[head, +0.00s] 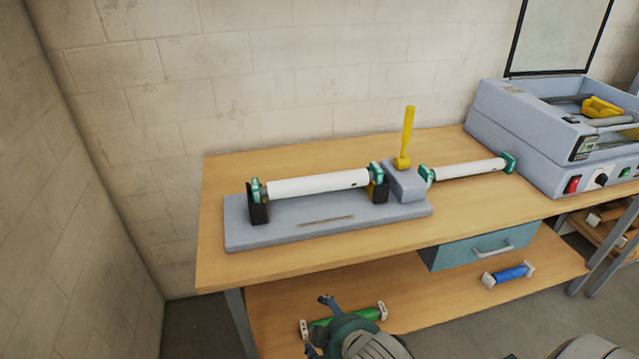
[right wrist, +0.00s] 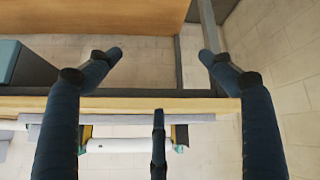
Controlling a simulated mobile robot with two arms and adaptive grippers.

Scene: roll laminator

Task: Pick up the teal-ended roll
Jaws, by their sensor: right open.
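Two white rolls with teal ends show in the head view. One white roll (head: 318,183) lies across black brackets on a grey stand (head: 265,233). The other white roll (head: 468,169) lies on the table between a grey block and the laminator. My right gripper (head: 317,326) is open and empty at the bottom of the head view, in front of the table. In the right wrist view its dark fingers (right wrist: 158,57) are spread with nothing between them. The stand's white roll (right wrist: 122,146) shows there beyond the table edge, partly covered by the fingers. My left gripper is not in view.
A yellow handle (head: 407,135) stands up from the grey block (head: 405,184). The laminator (head: 520,140) stands at the right. Below the wooden table (head: 300,262), a green roll (head: 368,314) and a blue roll (head: 508,275) lie near a teal drawer (head: 470,250).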

